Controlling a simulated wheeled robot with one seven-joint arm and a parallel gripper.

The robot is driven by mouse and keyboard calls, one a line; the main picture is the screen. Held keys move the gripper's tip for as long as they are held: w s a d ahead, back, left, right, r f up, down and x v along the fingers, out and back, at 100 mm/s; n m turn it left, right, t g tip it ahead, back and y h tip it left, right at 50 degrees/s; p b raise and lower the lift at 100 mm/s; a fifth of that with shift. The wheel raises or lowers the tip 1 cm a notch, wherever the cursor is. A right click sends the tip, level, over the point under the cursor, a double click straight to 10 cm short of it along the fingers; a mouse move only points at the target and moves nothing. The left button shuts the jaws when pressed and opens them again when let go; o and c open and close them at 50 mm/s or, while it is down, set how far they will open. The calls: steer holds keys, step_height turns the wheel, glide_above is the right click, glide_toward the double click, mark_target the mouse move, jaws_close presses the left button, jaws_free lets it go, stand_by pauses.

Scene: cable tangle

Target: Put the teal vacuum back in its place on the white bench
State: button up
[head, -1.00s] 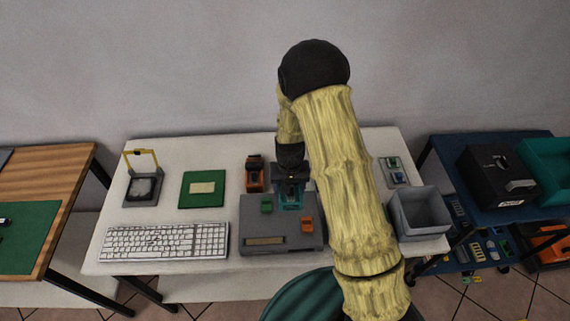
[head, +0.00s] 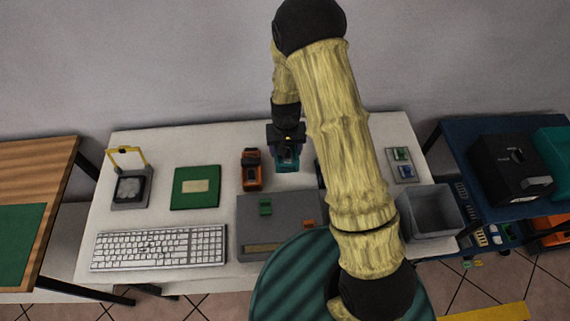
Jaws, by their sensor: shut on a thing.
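The teal vacuum (head: 287,161) is in my gripper (head: 287,150), above the back middle of the white bench (head: 225,150). The dark gripper covers most of it, and only a teal part shows below. My gripper is shut on the vacuum. I cannot tell whether the vacuum touches the bench top. An orange and black device (head: 251,170) stands just to its left, apart from it. A grey case (head: 270,222) lies in front of it.
A green board (head: 195,188), a keyboard (head: 158,247) and a yellow-armed holder (head: 130,188) are on the left. A grey bin (head: 430,212) and a small tray (head: 401,166) are on the right. My arm hides part of the bench beside the case.

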steer(key=shift+f+p, duration=0.8)
steer(key=shift+f, duration=2.1)
step_height(320, 180, down, 4)
steer(key=shift+r+p, duration=0.2)
steer(key=shift+p, duration=0.4)
steer(key=shift+w+f, duration=0.1)
steer(key=shift+f, duration=0.2)
steer(key=shift+a, duration=0.15)
